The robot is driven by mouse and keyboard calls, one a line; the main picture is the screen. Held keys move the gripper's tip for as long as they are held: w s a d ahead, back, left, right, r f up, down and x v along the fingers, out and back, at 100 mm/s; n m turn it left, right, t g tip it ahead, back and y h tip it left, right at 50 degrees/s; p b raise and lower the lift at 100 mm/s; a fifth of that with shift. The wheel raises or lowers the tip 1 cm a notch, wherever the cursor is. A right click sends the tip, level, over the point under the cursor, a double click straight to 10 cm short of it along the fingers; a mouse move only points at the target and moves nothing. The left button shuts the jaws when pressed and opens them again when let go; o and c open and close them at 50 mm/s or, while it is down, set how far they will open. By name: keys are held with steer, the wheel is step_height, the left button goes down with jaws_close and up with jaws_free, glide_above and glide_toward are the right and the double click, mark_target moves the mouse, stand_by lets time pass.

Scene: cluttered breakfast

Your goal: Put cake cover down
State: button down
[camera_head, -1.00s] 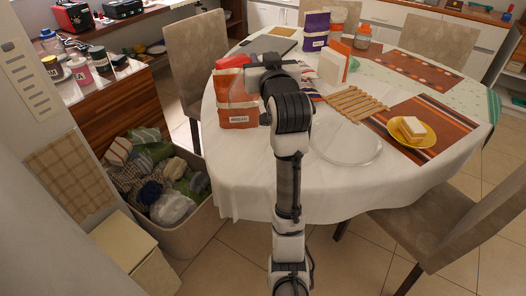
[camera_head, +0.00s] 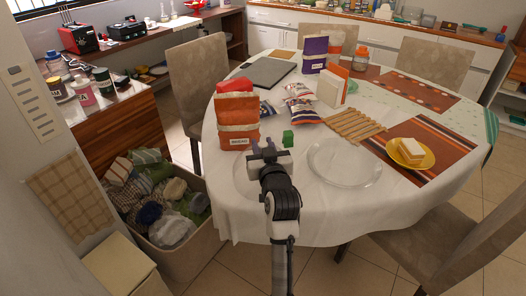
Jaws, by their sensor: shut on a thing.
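My gripper (camera_head: 268,151) is over the near left part of the white-clothed table (camera_head: 240,212). It is shut on what seems to be the clear cake cover (camera_head: 243,178), whose faint rounded outline shows to the left of the gripper. My gripper and wrist hide much of it, and I cannot tell whether it touches the cloth. A large clear round glass plate (camera_head: 345,165) lies on the table just right of the gripper.
An orange-and-white bread bag (camera_head: 237,122) stands just behind the gripper. A small green block (camera_head: 288,138) is behind its right side. A wooden slatted trivet (camera_head: 354,126) and a yellow plate (camera_head: 427,160) with a cake piece lie further right.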

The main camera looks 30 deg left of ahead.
steer(key=shift+f, duration=1.05)
steer(key=shift+f, duration=0.15)
steer(key=c, duration=1.1)
jaws_free()
